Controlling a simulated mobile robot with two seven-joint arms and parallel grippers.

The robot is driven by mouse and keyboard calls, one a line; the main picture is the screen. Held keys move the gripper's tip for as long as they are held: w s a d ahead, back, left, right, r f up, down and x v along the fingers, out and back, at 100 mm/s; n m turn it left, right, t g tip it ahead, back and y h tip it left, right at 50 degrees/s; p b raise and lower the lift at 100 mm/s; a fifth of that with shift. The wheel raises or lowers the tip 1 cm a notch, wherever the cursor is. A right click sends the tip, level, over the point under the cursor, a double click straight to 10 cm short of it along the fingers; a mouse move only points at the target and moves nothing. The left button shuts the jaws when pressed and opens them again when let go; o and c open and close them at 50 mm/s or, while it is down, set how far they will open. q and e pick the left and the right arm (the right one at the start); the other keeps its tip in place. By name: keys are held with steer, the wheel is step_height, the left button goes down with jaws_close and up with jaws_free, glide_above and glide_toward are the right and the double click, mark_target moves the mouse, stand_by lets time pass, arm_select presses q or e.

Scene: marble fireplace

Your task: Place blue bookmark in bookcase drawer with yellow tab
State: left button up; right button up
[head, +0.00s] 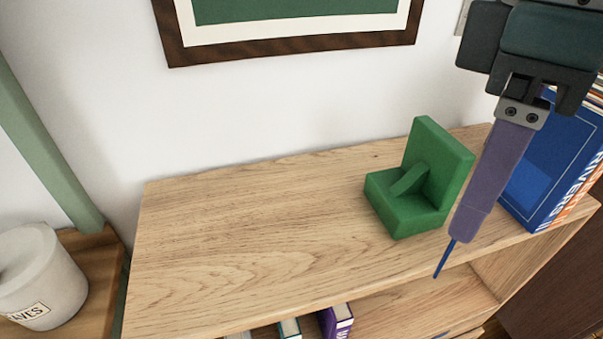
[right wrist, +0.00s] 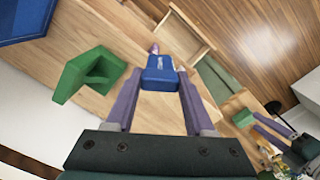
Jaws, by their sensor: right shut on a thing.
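My right gripper (head: 463,226) comes down from the top right in the head view, beside the bookcase's open front edge. It is shut on the blue bookmark (head: 444,260), whose thin edge sticks out below the fingertips. In the right wrist view the bookmark (right wrist: 159,73) lies flat between the two purple fingers. The bookcase (head: 250,230) has a light wooden top. An open, drawer-like wooden box (right wrist: 197,48) shows beyond the bookmark, but I cannot see a yellow tab.
A green bookend (head: 420,180) stands on the bookcase top beside my right gripper. Blue and orange books (head: 560,165) stand to its right. Several books (head: 338,318) sit on the shelf below. A white pot (head: 38,275) is at far left. The left of the top is clear.

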steer(key=s+a+f+n+b, duration=0.1)
steer(key=a+f+n+b, duration=0.1)
steer(key=f+b, duration=1.2)
steer(key=s+a+f+n+b, duration=0.2)
steer(key=f+n+b, duration=0.3)
steer(key=f+b, duration=0.9)
steer(key=s+a+f+n+b, duration=0.1)
steer(key=f+n+b, duration=0.3)
steer(key=f+b, duration=1)
step_height(320, 180, down, 21)
steer(key=shift+s+a, duration=0.25)
steer(key=shift+a, duration=0.45)
